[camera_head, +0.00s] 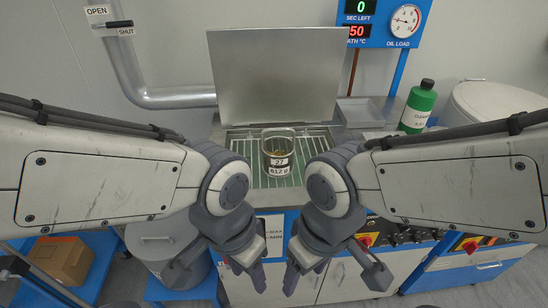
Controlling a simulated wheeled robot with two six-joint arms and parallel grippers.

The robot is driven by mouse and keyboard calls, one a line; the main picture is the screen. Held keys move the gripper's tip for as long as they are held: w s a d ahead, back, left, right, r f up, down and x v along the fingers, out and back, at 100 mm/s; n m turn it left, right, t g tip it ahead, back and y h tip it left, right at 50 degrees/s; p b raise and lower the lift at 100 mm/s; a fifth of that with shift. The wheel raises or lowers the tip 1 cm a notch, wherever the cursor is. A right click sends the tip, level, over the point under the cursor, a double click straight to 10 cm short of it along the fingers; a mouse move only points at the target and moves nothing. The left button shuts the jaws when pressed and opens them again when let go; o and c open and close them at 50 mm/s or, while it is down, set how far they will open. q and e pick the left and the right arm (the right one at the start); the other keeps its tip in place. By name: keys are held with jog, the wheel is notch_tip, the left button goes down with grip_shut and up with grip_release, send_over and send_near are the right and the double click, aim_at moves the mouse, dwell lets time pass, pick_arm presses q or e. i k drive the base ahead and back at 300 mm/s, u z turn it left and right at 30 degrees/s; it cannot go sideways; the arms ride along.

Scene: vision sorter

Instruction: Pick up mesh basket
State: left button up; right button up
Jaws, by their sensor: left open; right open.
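The mesh basket (278,155) appears as a small round container with a thin rim and a label reading "27" and "612 g". It stands upright on the slatted rack (241,150) of the tank, in the middle of the view. My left gripper (219,276) is open and empty, pointing down in front of the cabinet, below and left of the basket. My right gripper (334,277) is open and empty, below and right of it. Neither gripper touches the basket. The contents of the basket are hard to make out.
The tank's metal lid (279,75) stands open behind the basket. A grey bin (168,250) and a cardboard box (62,259) are at lower left. The blue panel (390,22) shows 0 seconds left.

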aim_at(279, 152)
jog(key=z, duration=1.45)
jog(key=i, duration=0.9)
jog(key=u, duration=2)
